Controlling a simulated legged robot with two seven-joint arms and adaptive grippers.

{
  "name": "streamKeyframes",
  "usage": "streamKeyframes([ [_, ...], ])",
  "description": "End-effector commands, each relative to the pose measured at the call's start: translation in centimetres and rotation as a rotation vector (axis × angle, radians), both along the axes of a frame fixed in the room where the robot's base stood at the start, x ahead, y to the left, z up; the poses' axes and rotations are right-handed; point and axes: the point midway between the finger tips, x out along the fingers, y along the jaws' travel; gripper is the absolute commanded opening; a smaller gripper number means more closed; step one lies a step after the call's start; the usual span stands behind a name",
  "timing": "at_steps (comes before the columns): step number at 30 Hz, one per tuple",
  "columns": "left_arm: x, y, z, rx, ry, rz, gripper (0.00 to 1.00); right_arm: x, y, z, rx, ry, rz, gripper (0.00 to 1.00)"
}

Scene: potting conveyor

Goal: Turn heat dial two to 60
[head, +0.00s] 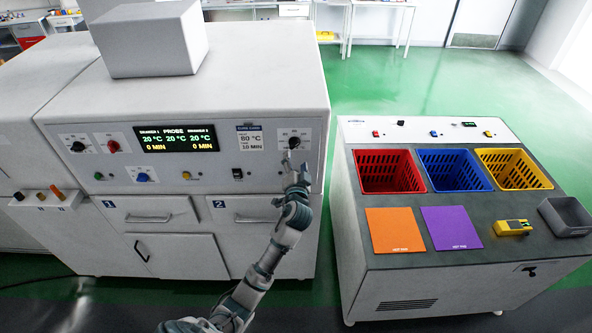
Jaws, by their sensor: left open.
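Heat dial two (294,142) is a small black knob on a pale scale plate, on the right of the white machine's front panel. The scale marks are too small to read. My left gripper (291,163) is open, just below the dial, with its fingertips pointing up towards it. I cannot tell whether they touch it. The dial is mostly uncovered. The display (176,139) reads 20 °C for both drawers and the probe, with 0 MIN twice. My right gripper is out of view.
A cure card (250,138) shows a temperature and 10 MIN left of the dial. A black switch (237,172) and drawer two (246,208) are nearby. Another black dial (77,147) and a red knob (113,146) sit far left. A cart with bins (389,172) stands right.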

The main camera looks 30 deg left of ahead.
Motion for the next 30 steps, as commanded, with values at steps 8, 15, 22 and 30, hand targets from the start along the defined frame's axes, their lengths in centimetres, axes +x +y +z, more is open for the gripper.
streamKeyframes([
  [8,-3.3,-2.0,-0.2,-0.003,0.002,-0.001,0.69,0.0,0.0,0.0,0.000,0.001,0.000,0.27],
  [15,-3.6,-2.2,-0.2,-0.002,0.003,0.001,0.69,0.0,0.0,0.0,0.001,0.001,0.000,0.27],
  [22,-3.4,-3.2,1.1,0.079,0.026,-0.021,0.69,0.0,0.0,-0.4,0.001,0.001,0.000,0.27],
  [30,-5.0,-8.0,3.3,0.833,0.401,-0.075,0.69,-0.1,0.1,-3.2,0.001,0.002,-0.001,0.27],
])
